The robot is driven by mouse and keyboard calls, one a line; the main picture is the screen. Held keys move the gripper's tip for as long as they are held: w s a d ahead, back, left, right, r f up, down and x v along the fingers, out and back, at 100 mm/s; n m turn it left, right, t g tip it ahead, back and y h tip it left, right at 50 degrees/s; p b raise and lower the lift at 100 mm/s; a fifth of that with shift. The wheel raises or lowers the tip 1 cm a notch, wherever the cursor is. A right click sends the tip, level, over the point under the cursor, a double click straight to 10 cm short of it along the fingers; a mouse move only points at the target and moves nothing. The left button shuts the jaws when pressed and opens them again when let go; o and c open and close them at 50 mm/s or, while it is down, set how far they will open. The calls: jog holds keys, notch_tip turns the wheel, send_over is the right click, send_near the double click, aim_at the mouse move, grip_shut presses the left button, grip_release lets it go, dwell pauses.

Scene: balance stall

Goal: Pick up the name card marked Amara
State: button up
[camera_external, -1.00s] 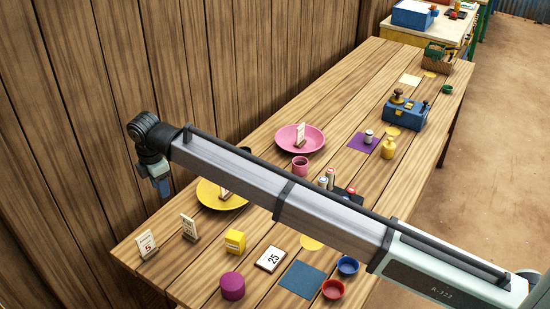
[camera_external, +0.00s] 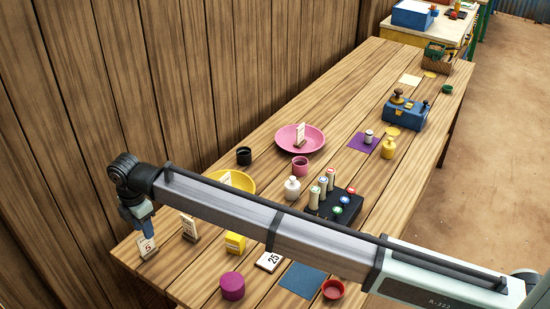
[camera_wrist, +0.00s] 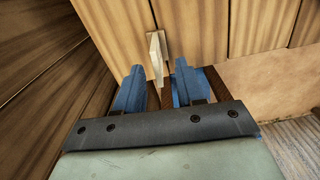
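A small white card in a wooden stand (camera_external: 147,247) is at the table's near left end. It has a red 5 and a line of print too small to read. My gripper (camera_external: 145,230) points down right at this card. In the wrist view, my gripper (camera_wrist: 157,75) is open, its blue fingers on either side of a pale upright card (camera_wrist: 156,55) seen nearly edge-on. I see no clear contact. I cannot read the name Amara on either.
A yellow box (camera_external: 235,243), a magenta cylinder (camera_external: 232,286) and a card marked 25 (camera_external: 268,262) lie to the right. A yellow plate (camera_external: 240,181) and a pink plate (camera_external: 316,138) hold upright cards. The plank wall (camera_external: 60,150) is close on the left.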

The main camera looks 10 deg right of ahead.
aim_at(149, 252)
jog(key=shift+a+f, duration=0.2)
jog(key=shift+f, duration=1.25)
jog(key=shift+a+f, duration=0.2)
jog(key=shift+f, duration=1.25)
grip_shut()
